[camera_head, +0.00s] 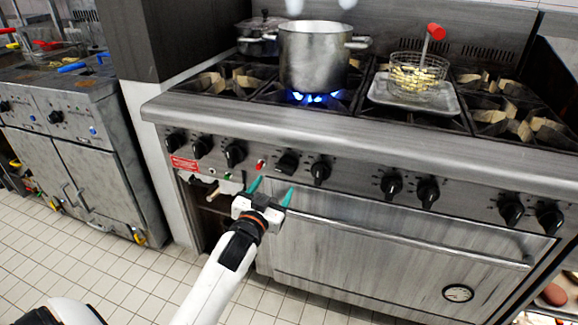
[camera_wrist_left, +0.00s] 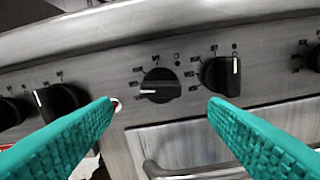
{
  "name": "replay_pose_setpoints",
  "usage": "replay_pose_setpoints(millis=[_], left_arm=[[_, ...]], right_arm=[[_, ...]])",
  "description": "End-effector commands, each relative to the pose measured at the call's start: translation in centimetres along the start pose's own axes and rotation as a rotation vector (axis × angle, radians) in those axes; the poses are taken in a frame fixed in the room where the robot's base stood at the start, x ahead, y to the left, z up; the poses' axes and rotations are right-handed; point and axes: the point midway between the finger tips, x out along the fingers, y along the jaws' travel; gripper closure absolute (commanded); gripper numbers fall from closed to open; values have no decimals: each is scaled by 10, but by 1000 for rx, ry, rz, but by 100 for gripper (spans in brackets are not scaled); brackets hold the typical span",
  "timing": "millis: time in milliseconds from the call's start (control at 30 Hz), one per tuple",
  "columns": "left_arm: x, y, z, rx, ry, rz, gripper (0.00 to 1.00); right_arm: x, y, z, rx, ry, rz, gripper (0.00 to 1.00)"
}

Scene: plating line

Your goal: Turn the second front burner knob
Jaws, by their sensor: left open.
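The stove front (camera_head: 350,180) carries a row of several black knobs. One knob (camera_head: 287,162), just above my left gripper, is turned with its white mark pointing left, as the left wrist view (camera_wrist_left: 160,86) shows. The knob to its right (camera_head: 320,171) has its mark upright and also shows in the left wrist view (camera_wrist_left: 221,76). The pictures do not label which is the second front burner knob. My left gripper (camera_head: 272,188) is open and empty, its teal fingers (camera_wrist_left: 162,101) apart and below the turned knob, with no visible contact. My right gripper is out of view.
A steel pot (camera_head: 313,60) stands over a lit blue flame (camera_head: 315,99). A fry basket (camera_head: 418,75) of fries rests on a tray (camera_head: 414,104). The oven handle (camera_head: 420,243) runs below the knobs. Tiled floor (camera_head: 130,270) lies at left.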

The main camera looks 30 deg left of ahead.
Motion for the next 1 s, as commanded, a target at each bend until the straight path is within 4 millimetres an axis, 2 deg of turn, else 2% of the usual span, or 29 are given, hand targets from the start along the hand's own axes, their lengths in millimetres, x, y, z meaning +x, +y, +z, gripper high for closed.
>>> replay_pose_setpoints(millis=[33, 200, 433, 600, 867, 1000], left_arm=[[12, 0, 0, 0, -3, 0, 32], [47, -1, 0, 0, -3, -1, 32], [79, -1, 1, 0, -4, -2, 32], [88, -1, 1, -1, -3, -2, 32], [88, -1, 1, -1, -3, -2, 32], [88, -1, 1, 0, -3, -2, 55]], right_arm=[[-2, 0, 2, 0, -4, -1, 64], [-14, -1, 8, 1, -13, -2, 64], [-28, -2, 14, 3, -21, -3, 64], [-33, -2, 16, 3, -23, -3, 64], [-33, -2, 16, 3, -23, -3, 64], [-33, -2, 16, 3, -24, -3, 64]])
